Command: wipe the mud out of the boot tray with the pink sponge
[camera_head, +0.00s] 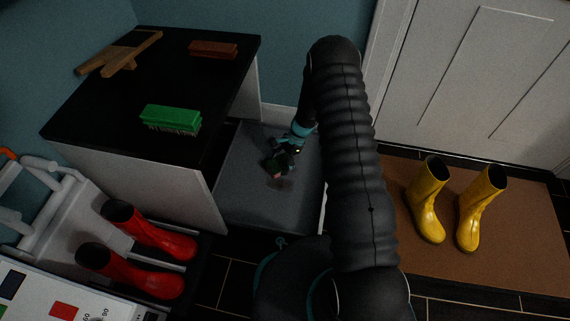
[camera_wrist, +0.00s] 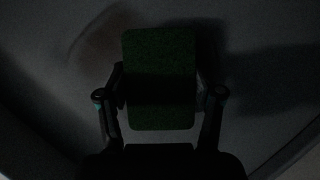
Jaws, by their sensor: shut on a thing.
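The grey boot tray (camera_head: 240,190) lies between the dark-topped cabinet and my arm. My gripper (camera_head: 279,163) is low over the tray, pointing down. It is shut on the pink sponge (camera_head: 277,174), of which only a small pink part shows in the head view. In the wrist view the sponge shows a dark green face (camera_wrist: 160,80) between the two fingers. A faint brown mud patch (camera_head: 285,184) shows beside the sponge; a brownish smear (camera_wrist: 103,42) lies up and left of it in the wrist view. Whether the sponge touches the tray is hard to tell.
The cabinet top (camera_head: 100,110) at left holds a green brush (camera_head: 171,118), a reddish-brown brush (camera_head: 213,49) and wooden pieces (camera_head: 120,55). Red boots (camera_head: 150,235) lie at lower left. Yellow boots (camera_head: 428,200) stand on a brown mat (camera_head: 520,260) at right.

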